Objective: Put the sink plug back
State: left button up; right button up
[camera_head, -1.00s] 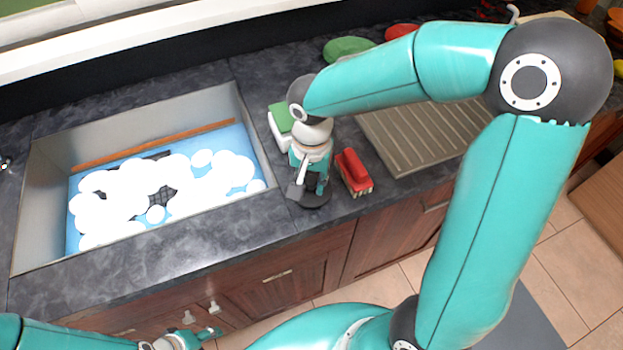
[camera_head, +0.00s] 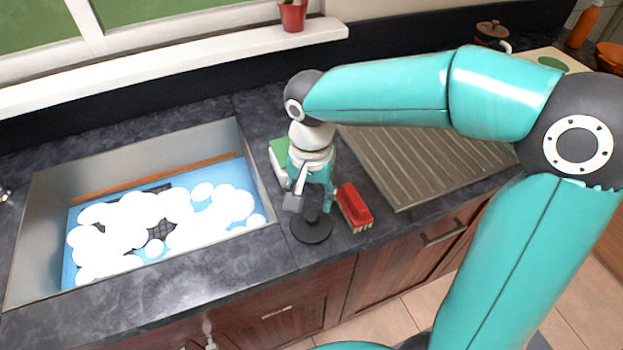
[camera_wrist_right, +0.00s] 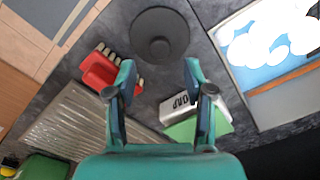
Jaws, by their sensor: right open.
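The sink plug (camera_head: 311,229), a dark round disc with a raised knob, lies flat on the counter between the sink and the red brush. It also shows in the right wrist view, at the top centre (camera_wrist_right: 160,18). My right gripper (camera_head: 309,197) is open and empty close to the plug. In the wrist view its two fingertips (camera_wrist_right: 160,72) are apart, with the plug beyond them. The sink (camera_head: 255,160) at the left holds blue water under white foam; its drain cannot be made out. My left gripper is out of view.
A red brush (camera_head: 354,207) lies right of the plug. A green-topped white block (camera_head: 279,155), labelled in the wrist view (camera_wrist_right: 222,122), stands behind my right gripper. A ribbed drainboard (camera_head: 425,165) is at the right. The counter in front of the sink (camera_head: 150,285) is clear.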

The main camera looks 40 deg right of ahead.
aim_at(312, 216)
notch_tip(312, 216, up, 5)
dwell(0.4)
jog(key=shift+s, duration=0.1)
